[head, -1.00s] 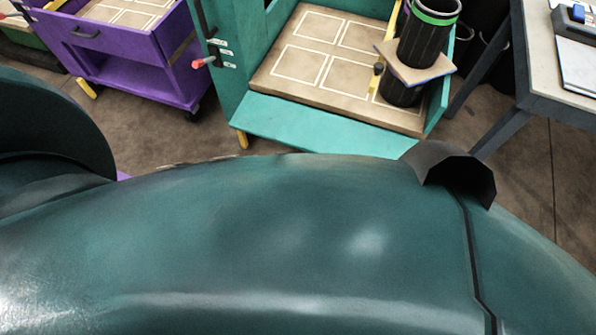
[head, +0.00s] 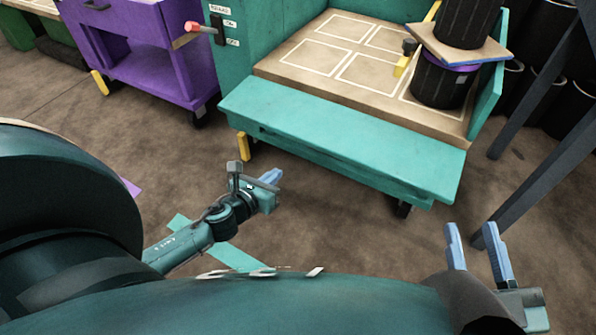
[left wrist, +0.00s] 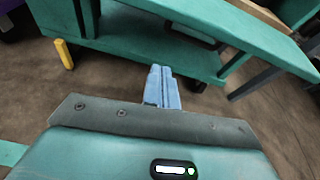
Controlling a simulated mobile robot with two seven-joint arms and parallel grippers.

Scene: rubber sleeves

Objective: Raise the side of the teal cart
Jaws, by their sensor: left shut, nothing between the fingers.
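The teal cart (head: 229,75) stands ahead with a brown deck (head: 310,62) marked with white outlines. Its near side (head: 340,142) is a teal panel that lies folded down and outward along the deck's front edge. In the left wrist view the panel (left wrist: 235,32) crosses the top. My left gripper (head: 270,177) is shut and empty, low in front of the cart and below the panel's left part; its closed blue fingers (left wrist: 162,87) point toward the cart's lower part. My right gripper (head: 476,246) is open and empty, right of the panel and apart from it.
A stack of black cylinders (head: 443,80) with a board (head: 458,45) between them stands on the deck's right. A purple cart (head: 150,60) is at left. Dark table legs (head: 535,95) stand close at right. The brown floor (head: 330,225) before the cart is clear.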

